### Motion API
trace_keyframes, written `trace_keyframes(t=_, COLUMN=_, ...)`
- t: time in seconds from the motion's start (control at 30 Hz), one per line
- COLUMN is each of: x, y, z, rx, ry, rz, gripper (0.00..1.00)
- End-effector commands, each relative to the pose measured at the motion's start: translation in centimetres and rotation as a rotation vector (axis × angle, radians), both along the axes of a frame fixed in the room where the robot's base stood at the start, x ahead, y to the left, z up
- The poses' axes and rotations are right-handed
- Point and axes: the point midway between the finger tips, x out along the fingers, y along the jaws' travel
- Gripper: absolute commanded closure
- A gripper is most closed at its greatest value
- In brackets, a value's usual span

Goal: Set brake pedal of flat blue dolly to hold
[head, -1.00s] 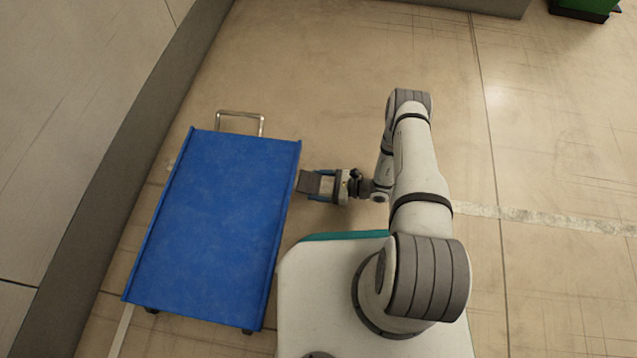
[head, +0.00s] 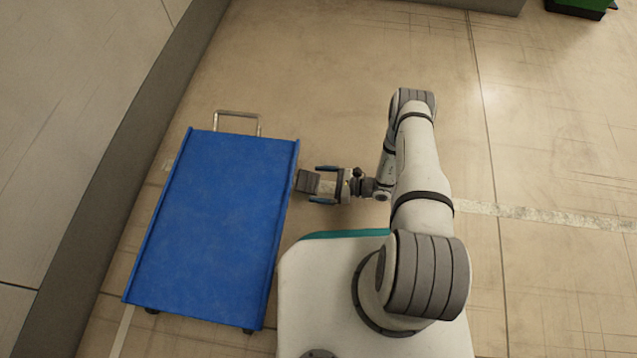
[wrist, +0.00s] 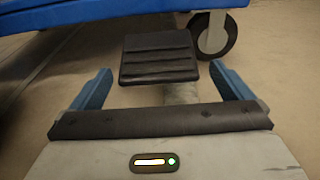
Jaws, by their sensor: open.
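The flat blue dolly (head: 212,225) stands on the floor at the left in the head view. Its blue edge (wrist: 70,24) crosses the top of the wrist view. The brake pedal (wrist: 158,57), a dark ribbed plate, sticks out from under the dolly's right side, and it also shows in the head view (head: 307,182). My gripper (head: 322,184) is at that side, level with the pedal. In the wrist view my gripper (wrist: 160,88) is open, one blue finger on each side of the pedal, with visible gaps. Whether the pedal is tilted is hard to tell.
A caster wheel (wrist: 213,35) is just behind and right of the pedal. A metal handle (head: 238,123) is at the dolly's far end. A wall (head: 75,110) runs along the left. The floor (head: 560,150) on the right is clear. A green object (head: 580,8) is far off.

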Motion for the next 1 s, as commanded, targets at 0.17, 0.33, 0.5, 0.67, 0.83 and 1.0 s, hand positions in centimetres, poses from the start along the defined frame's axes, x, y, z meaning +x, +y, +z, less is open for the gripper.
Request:
trace_keyframes(t=0.17, x=-0.5, y=-3.1, z=0.7, rx=-0.001, ry=-0.001, rz=-0.007, gripper=0.01)
trace_keyframes(t=0.33, x=-1.0, y=-5.3, z=0.9, rx=-0.001, ry=0.000, rz=-0.005, gripper=0.01)
trace_keyframes(t=0.5, x=-1.3, y=-6.3, z=1.0, rx=-0.001, ry=0.000, rz=-0.002, gripper=0.01)
trace_keyframes(t=0.67, x=-1.4, y=-6.4, z=0.9, rx=-0.001, ry=0.000, rz=-0.001, gripper=0.01)
trace_keyframes(t=0.83, x=-1.4, y=-6.4, z=0.9, rx=-0.001, ry=0.000, rz=-0.001, gripper=0.01)
trace_keyframes(t=1.0, x=-1.4, y=-6.4, z=0.9, rx=-0.001, ry=-0.001, rz=-0.001, gripper=0.01)
